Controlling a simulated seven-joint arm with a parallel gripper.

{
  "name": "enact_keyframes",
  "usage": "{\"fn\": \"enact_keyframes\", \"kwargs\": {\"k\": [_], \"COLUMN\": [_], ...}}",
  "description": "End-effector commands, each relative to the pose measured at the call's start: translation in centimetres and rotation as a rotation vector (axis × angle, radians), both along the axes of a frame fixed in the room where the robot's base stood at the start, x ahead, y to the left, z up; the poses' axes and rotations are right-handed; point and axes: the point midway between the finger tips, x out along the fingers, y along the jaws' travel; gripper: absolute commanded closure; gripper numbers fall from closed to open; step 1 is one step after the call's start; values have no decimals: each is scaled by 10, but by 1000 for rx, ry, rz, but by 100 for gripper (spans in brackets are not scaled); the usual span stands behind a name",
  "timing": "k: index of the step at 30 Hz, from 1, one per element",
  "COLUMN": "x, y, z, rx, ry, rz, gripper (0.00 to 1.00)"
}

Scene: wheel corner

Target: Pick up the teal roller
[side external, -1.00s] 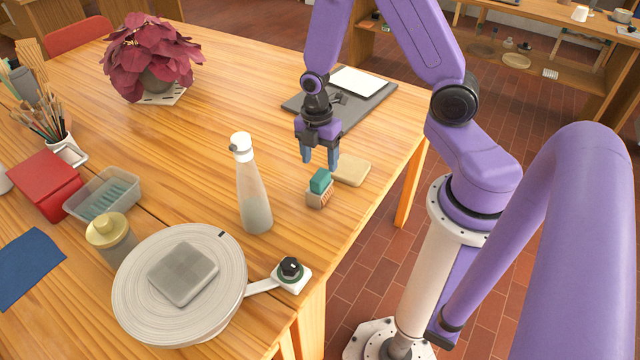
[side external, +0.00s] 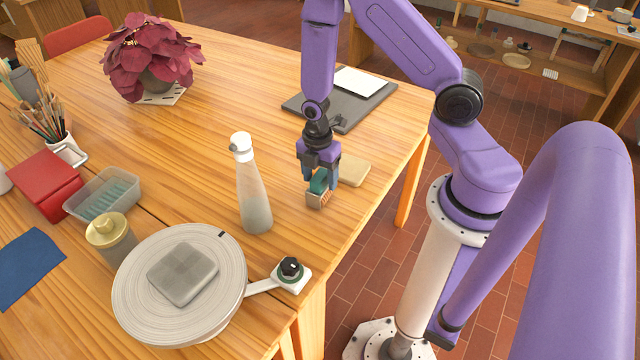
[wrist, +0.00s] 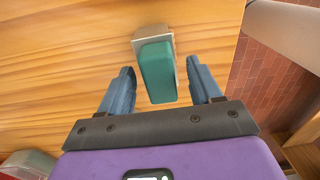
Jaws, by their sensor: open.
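The teal roller (side external: 319,182) shows as a small teal block with a tan, ridged lower part. It sits near the table's front right edge, right of a tall bottle. In the wrist view the teal roller (wrist: 156,70) lies between the two blue fingers, with a gap on each side. My gripper (side external: 320,186) points down over it, with its fingers at the height of the teal part. In the wrist view my gripper (wrist: 158,75) is open and empty. The fingers hide part of the roller in the side view.
The bottle (side external: 252,195) stands close on the left. A tan block (side external: 353,171) lies just behind to the right. A potter's wheel (side external: 140,315) with a grey square slab (side external: 183,273) is at the front left. A dark board (side external: 345,110) lies farther back.

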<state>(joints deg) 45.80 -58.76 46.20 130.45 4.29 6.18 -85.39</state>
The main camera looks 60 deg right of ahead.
Motion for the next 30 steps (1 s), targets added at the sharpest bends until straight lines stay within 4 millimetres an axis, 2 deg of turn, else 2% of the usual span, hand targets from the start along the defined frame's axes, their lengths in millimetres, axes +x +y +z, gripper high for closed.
{"fn": "enact_keyframes", "kwargs": {"k": [2,8,22,30], "x": [0,0,1,1], "y": [0,0,0,0], "z": [0,0,6,34], "rx": [0,0,1,1], "ry": [0,0,-2,-6], "rz": [0,0,0,0], "gripper": [36,98,100,100]}}
